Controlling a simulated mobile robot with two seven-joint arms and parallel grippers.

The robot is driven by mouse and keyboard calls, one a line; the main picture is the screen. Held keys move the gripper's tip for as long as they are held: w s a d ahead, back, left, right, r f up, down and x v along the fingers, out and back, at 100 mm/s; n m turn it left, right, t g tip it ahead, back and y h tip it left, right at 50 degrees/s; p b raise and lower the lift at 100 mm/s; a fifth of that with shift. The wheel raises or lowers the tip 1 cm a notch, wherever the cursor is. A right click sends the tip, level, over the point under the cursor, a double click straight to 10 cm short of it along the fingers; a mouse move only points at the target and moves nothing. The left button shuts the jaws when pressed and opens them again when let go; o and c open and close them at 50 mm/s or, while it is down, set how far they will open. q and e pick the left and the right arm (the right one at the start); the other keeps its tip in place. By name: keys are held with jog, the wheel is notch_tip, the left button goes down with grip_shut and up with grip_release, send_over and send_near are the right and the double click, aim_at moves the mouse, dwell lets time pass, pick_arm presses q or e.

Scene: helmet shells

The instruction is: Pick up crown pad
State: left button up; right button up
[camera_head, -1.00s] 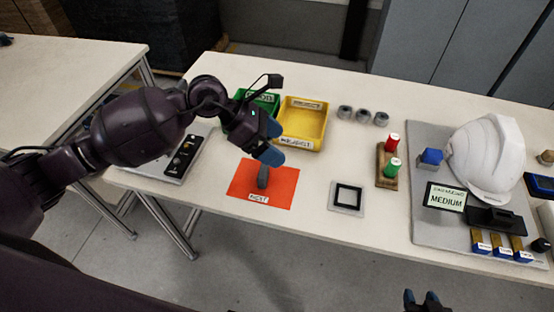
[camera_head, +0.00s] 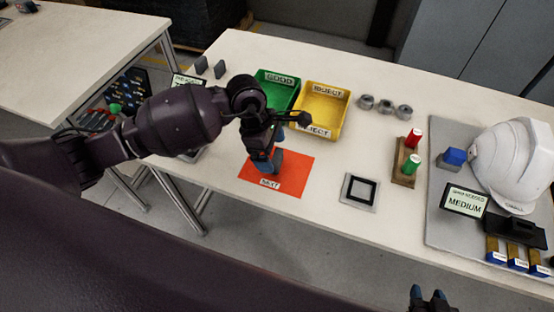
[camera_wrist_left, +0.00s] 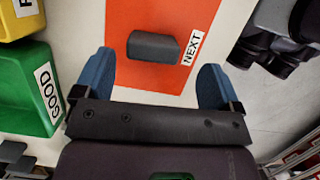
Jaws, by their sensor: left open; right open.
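The dark grey crown pad (camera_wrist_left: 153,46) lies on the orange mat (camera_wrist_left: 180,15), beside its NEXT label, in the left wrist view. My left gripper (camera_wrist_left: 156,72) is open, its two blue fingers spread wide to either side of the pad's line, with nothing between them; the pad lies just beyond the fingertips. In the head view my left gripper (camera_head: 267,163) is over the orange mat (camera_head: 296,168) and hides the pad. My right gripper (camera_head: 430,298) is open and empty at the bottom edge, away from the table.
Behind the mat stand a green GOOD bin (camera_head: 277,88) and a yellow REJECT bin (camera_head: 325,110).

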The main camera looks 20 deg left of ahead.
aim_at(277, 155)
pick_arm(q)
jog(key=shift+w+x, duration=0.2)
jog(key=shift+x, duration=1.1)
jog(key=shift+w+x, duration=0.15)
jog(key=shift+x, duration=1.1)
jog(key=shift+d, duration=0.1)
jog(key=shift+c, duration=0.4)
jog(key=c, duration=0.9)
jog(key=shift+r, duration=0.15)
